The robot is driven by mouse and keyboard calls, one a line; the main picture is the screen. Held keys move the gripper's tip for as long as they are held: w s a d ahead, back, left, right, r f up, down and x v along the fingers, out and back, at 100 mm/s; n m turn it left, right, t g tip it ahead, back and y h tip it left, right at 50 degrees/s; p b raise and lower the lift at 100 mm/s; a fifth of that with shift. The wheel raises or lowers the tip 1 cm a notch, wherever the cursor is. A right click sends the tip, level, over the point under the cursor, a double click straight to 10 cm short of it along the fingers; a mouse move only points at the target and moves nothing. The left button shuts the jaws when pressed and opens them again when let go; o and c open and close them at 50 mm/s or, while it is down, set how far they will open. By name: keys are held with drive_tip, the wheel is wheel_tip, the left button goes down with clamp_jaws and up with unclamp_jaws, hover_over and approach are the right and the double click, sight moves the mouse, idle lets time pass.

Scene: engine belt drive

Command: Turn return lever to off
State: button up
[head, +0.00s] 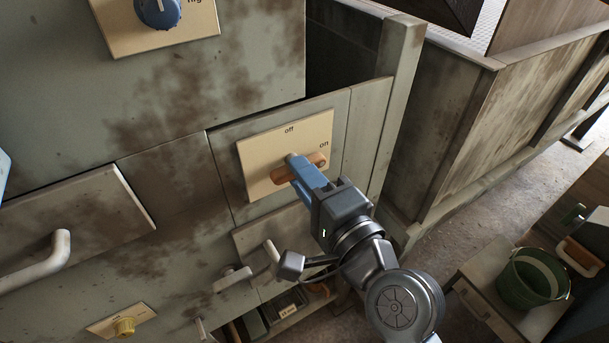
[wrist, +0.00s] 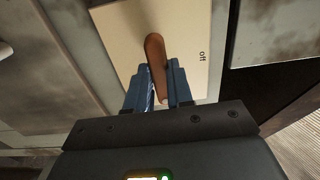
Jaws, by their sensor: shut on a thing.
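The return lever (head: 318,160) is an orange-brown handle on a cream plate (head: 258,156) marked "off" at the top and "on" at the right. In the head view the lever points right, its end just below the "on" mark. My gripper (head: 301,165) has its blue fingers on the lever. In the wrist view the lever (wrist: 155,45) runs between the two fingers of my gripper (wrist: 158,82), which is shut on it near its free end. The "off" mark shows to the right of the lever there. My fingers hide part of the lever in the head view.
A blue knob (head: 158,10) is on another plate above left. A green bucket (head: 533,278) stands at the lower right. Open floor lies right of the machine.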

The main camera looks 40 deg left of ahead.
clamp_jaws()
drive_tip(key=shift+f+b, duration=0.15)
drive_tip(key=shift+b, duration=0.25)
drive_tip(key=shift+w+d+f+n+b, duration=0.1)
drive_tip(key=shift+n+b, duration=3.95)
drive_tip(key=shift+n, duration=0.35)
drive_tip(key=shift+w+f+n+b, duration=0.1)
drive_tip(key=shift+n+b, duration=3.95)
drive_tip(key=shift+n, duration=0.65)
